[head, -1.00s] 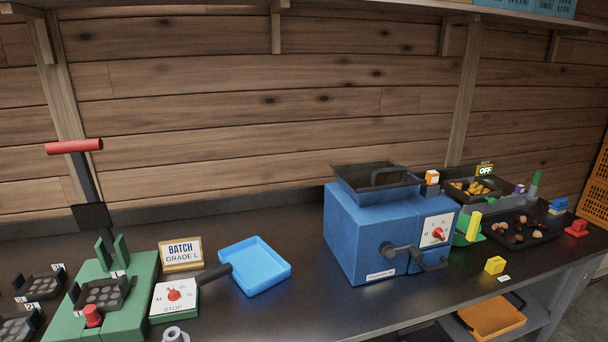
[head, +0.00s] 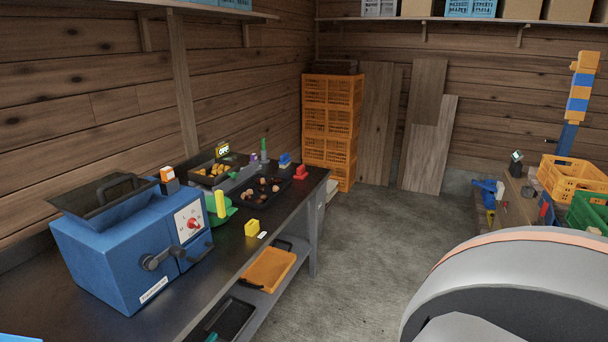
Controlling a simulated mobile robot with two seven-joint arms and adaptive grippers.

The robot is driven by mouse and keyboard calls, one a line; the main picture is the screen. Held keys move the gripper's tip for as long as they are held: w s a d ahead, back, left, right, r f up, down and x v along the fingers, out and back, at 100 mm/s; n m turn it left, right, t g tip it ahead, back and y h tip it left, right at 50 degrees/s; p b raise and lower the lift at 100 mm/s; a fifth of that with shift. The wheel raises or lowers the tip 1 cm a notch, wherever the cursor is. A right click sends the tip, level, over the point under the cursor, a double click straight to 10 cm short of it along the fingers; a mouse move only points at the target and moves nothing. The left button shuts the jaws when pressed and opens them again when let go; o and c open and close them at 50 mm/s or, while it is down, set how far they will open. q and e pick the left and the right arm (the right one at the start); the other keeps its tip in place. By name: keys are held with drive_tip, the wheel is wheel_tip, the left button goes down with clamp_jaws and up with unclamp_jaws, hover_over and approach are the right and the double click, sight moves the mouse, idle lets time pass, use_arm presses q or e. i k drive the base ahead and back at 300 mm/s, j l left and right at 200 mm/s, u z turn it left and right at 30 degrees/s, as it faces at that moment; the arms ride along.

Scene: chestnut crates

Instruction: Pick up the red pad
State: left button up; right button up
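The red pad (head: 301,173) is a small red block with a raised top. It sits on the dark workbench (head: 215,262) near its far right corner, beside the black tray of chestnuts (head: 271,190). Nothing covers it, but it is small and far off in the head view. Neither of my grippers shows in this view.
A blue machine (head: 110,255) fills the near bench. A yellow block (head: 252,228) sits near the front edge, and a similar blue block (head: 285,160) stands behind the red pad. Orange crates (head: 331,120) are stacked beyond the bench. The concrete floor (head: 365,235) right of the bench is clear.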

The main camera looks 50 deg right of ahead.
sight(301, 174)
drive_tip(key=z, duration=1.5)
drive_tip(key=i+l+u, duration=0.15)
drive_tip(key=u, duration=1.05)
drive_tip(key=i+l+u, duration=0.1)
drive_tip(key=l+u, duration=0.2)
drive_tip(key=l, duration=0.15)
drive_tip(key=i+l+u, duration=0.1)
drive_tip(key=l+u, duration=0.45)
drive_tip(key=l, duration=0.45)
drive_tip(key=l+u, duration=0.2)
drive_tip(key=l, duration=0.45)
drive_tip(key=k+l+u, duration=0.2)
drive_tip(key=l, duration=0.45)
drive_tip(key=i, duration=0.05)
